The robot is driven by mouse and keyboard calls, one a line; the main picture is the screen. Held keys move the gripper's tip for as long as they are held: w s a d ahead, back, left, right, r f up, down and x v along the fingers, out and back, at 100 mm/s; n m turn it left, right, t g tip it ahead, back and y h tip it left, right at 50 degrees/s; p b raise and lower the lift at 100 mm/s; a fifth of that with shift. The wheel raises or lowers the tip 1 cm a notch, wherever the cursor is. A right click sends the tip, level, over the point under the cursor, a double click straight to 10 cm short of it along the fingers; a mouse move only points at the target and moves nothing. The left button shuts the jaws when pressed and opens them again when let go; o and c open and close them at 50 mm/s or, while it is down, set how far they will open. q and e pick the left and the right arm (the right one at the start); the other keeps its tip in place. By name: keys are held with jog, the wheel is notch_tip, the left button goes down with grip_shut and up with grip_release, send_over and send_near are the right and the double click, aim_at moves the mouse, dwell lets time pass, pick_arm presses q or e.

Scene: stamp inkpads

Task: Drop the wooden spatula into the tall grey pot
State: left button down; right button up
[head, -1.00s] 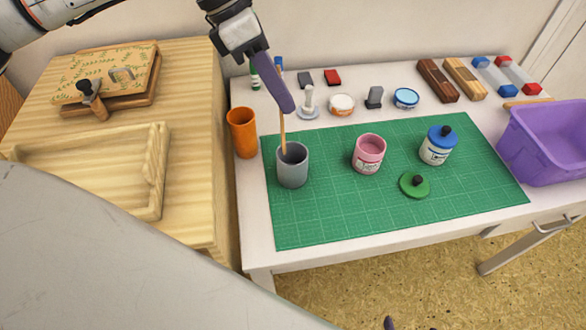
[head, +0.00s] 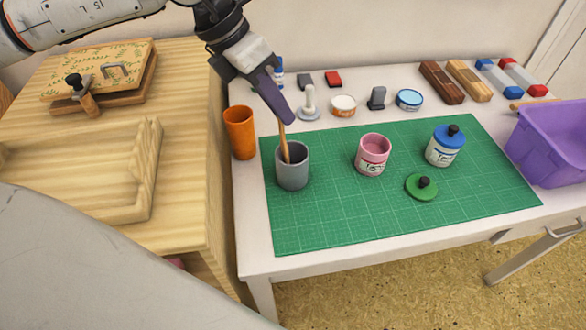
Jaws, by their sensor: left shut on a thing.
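The wooden spatula (head: 284,143) shows as a thin tan stick, its lower part inside the tall grey pot (head: 293,174). The pot stands upright on the left part of the green mat. My left gripper (head: 284,117), with purple fingers, is shut on the spatula's upper end, above the pot. The fingers hide the top of the spatula, and the pot wall hides its lower end. My right gripper is not in view.
An orange cup (head: 240,133) stands just left of the pot. A pink jar (head: 373,155), a blue-lidded jar (head: 445,146) and a green lid (head: 422,187) are on the mat (head: 330,220). A purple bin (head: 550,150) is at the right. Stamps and inkpads line the back.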

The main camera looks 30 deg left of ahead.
pick_arm(q)
jog(key=shift+f, duration=0.1)
jog(key=c, duration=1.8)
grip_release()
jog(key=v, duration=1)
